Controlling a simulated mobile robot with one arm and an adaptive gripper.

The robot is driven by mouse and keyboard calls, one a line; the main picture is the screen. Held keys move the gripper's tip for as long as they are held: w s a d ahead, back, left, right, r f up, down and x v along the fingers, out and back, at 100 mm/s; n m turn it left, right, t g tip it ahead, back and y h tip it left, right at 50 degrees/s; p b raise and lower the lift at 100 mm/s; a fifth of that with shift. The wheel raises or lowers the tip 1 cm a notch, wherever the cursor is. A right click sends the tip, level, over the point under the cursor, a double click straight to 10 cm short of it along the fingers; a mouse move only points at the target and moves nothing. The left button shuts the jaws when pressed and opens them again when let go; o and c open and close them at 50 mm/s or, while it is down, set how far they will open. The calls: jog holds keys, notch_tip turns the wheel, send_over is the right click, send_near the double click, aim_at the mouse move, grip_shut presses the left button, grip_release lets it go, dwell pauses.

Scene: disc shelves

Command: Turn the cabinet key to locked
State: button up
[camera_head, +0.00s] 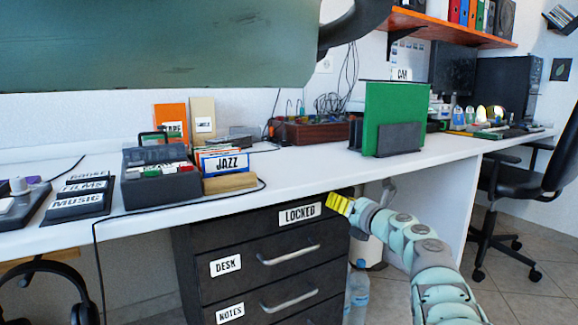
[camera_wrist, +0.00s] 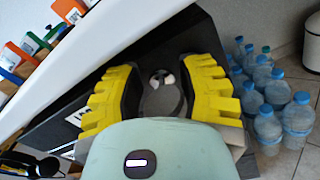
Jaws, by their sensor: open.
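The cabinet (camera_head: 290,240) is a dark drawer unit under the white desk, with a "LOCKED" label (camera_head: 299,214) on its top drawer front. My gripper (camera_head: 338,204) has yellow fingers and is at the upper right of that front, just right of the label. In the wrist view, my gripper (camera_wrist: 155,76) is open, one finger on each side. A small pale and dark piece, seemingly the key (camera_wrist: 163,78), shows between the fingers against the dark cabinet. I cannot tell its turn angle or whether a finger touches it. In the head view the gripper hides the key.
The white desk (camera_head: 270,190) overhangs close above the gripper. Drawer handles (camera_head: 289,255) stick out below. Water bottles (camera_wrist: 270,125) stand on the floor right of the cabinet. An office chair (camera_head: 515,185) is far right. A green folder (camera_head: 392,110) stands on the desk.

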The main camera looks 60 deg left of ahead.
jog(key=n+b, duration=0.5)
jog(key=shift+s+a+f, duration=0.1)
jog(key=shift+s+f, duration=0.25)
jog(key=shift+d+r+p, duration=0.3)
jog(key=shift+d+p, duration=0.25)
jog(key=shift+d+r+p, duration=0.25)
jog(key=shift+d+p, duration=0.25)
jog(key=shift+p, duration=0.05)
jog(key=d+p, duration=0.5)
jog(key=d, duration=0.9)
jog(key=s+d+r+m+g+y+p, duration=0.1)
jog(key=s+d+r+m+p, duration=0.1)
jog(key=r+p, duration=0.9)
jog(key=s+d+r+m+g+y+p, duration=0.1)
jog(key=s+d+r+m+p, duration=0.1)
jog(key=r+p, duration=0.8)
jog(key=shift+s+d+r+m+g+p, duration=0.3)
jog(key=shift+s+r+m+p, duration=0.1)
jog(key=shift+s+m+p, duration=0.4)
